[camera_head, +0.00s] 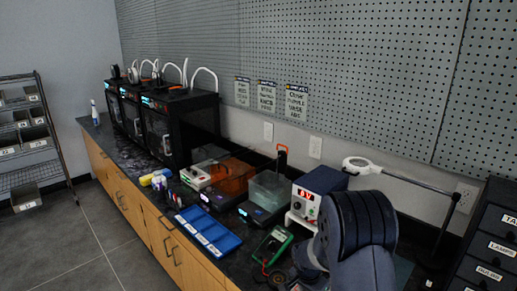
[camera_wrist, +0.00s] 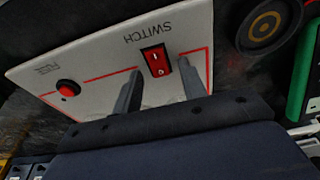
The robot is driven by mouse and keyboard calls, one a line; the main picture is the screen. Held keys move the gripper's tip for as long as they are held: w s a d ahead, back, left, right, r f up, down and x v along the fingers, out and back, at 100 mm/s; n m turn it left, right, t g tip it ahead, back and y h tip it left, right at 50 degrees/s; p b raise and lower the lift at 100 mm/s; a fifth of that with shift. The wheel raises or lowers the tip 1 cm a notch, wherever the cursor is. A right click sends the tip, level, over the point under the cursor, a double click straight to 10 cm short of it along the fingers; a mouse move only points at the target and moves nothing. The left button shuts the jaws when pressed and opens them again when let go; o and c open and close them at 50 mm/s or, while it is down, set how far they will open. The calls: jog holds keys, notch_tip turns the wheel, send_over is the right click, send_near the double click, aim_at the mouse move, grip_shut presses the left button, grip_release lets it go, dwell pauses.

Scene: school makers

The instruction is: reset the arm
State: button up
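My arm (camera_head: 362,225) fills the lower right of the head view, and my gripper cannot be made out there. In the wrist view my gripper (camera_wrist: 158,85) shows two dark grey fingers spread apart with nothing between their tips. The fingers are over a white panel (camera_wrist: 100,75) with a red rocker switch (camera_wrist: 156,61), which appears between and just beyond the fingertips. The panel also has a red round button (camera_wrist: 68,88) and upside-down "SWITCH" lettering. I cannot tell whether a fingertip touches the panel.
The dark bench holds a green multimeter (camera_head: 272,247), a blue tray (camera_head: 208,232), a power supply (camera_head: 318,190), a magnifier lamp (camera_head: 358,165) and several black 3D printers (camera_head: 178,125). Drawers (camera_head: 490,245) stand at right.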

jog(key=shift+f+b, duration=0.1)
jog(key=shift+b, duration=0.35)
jog(key=shift+a+r, duration=0.1)
jog(key=shift+r, duration=0.1)
jog(key=b+v, duration=0.1)
jog(key=v, duration=0.9)
jog(key=p+x, duration=0.1)
jog(key=x, duration=0.9)
jog(key=shift+s, duration=0.1)
jog(key=shift+r+p, duration=0.15)
jog(key=shift+p, duration=1.25)
jog(key=shift+w+d+g+p, duration=0.2)
jog(key=shift+g+p, duration=0.1)
jog(key=shift+p, duration=0.1)
